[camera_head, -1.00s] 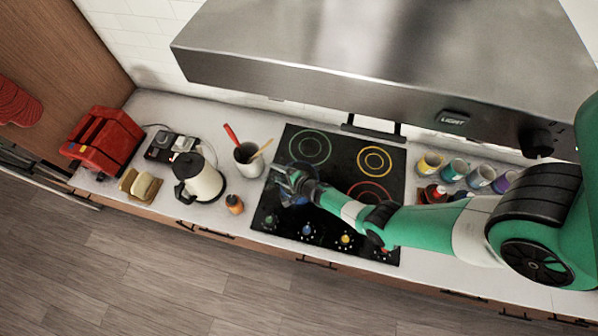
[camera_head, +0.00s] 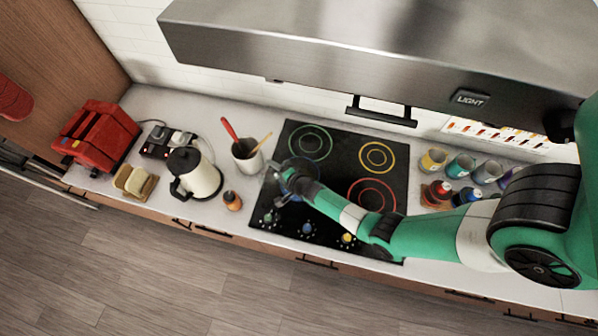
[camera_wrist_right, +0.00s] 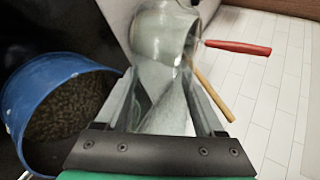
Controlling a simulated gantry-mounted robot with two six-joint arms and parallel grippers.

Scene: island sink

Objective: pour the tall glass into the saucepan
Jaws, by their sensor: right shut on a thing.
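My right gripper (camera_head: 279,174) is shut on the tall glass and holds it over the left part of the cooktop. In the right wrist view the gripper (camera_wrist_right: 158,85) has the clear, greyish tall glass (camera_wrist_right: 160,40) between its fingers. The glass looks tilted; whether anything is in it I cannot tell. The blue saucepan (camera_wrist_right: 60,72) is beside the glass at the left of the wrist view, with a brown, speckled inside. In the head view the gripper and wrist largely hide glass and saucepan. My left gripper is not in view.
Left of the cooktop (camera_head: 335,185) stand a utensil crock (camera_head: 246,160) with a red handle, a cream kettle (camera_head: 200,180) and a small orange bottle (camera_head: 232,201). Several coloured jars (camera_head: 460,166) stand to the right. The range hood (camera_head: 370,55) overhangs the back.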

